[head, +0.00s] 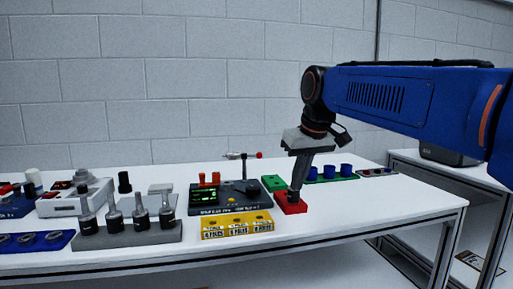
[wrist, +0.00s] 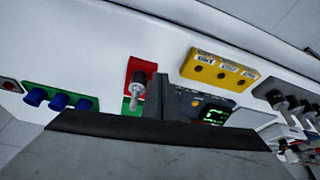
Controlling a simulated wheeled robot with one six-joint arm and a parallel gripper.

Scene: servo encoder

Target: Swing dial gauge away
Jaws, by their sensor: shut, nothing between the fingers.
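I cannot clearly make out a dial gauge. A dark console (head: 230,198) with a green display stands mid-table; a thin bar with a red ball end (head: 259,155) shows above its back edge. The console's display side also shows in the wrist view (wrist: 190,103). My gripper (head: 295,188) is shut and empty, pointing down at the red block (head: 291,208), right of the console. I cannot tell whether it touches the block.
A yellow block with labels (head: 237,226) lies in front of the console. A green block (head: 274,183) and a green tray of blue cylinders (head: 332,180) lie behind the red block. A grey rack of dark-handled tools (head: 128,238) stands left. The right front table is clear.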

